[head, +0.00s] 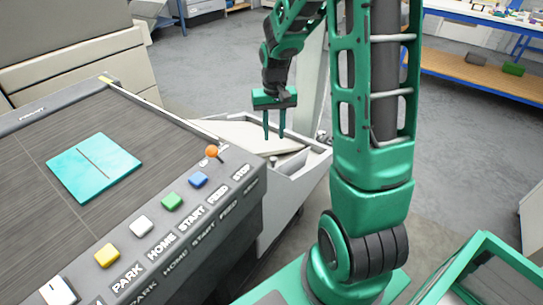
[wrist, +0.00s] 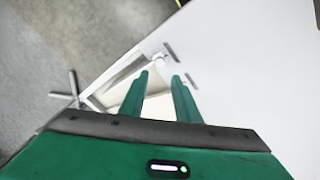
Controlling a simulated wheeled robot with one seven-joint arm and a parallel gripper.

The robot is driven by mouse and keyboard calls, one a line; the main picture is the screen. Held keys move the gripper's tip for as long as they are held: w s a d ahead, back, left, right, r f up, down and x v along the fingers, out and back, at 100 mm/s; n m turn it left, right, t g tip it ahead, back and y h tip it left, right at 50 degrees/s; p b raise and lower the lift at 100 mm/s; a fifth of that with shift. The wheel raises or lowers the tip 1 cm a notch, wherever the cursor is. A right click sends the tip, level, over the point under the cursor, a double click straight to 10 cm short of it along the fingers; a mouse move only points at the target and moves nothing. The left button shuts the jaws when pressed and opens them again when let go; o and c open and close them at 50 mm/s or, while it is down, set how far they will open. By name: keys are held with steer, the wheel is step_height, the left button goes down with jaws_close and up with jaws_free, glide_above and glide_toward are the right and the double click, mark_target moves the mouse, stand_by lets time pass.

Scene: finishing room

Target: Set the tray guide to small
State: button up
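The tray (head: 235,132), a pale sloped surface with raised walls, juts from the far side of the dark-topped machine in the head view. A pale surface, likely part of it, fills much of the wrist view (wrist: 255,70). My gripper (head: 274,137) points down over the tray, fingers apart with nothing seen between them; whether the tips touch the tray is unclear. In the wrist view, its fingertips (wrist: 161,74) are near a small white knob (wrist: 158,58) and short dark slots. Whether the knob belongs to the tray guide cannot be told, and no size marking is legible.
A blue-framed workbench (head: 480,70) stands at the back right. Grey floor is open behind.

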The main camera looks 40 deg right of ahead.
mark_target(273, 158)
step_height(273, 158, down, 11)
steer(key=shift+r, duration=0.15)
stand_by(0.4)
jaws_close()
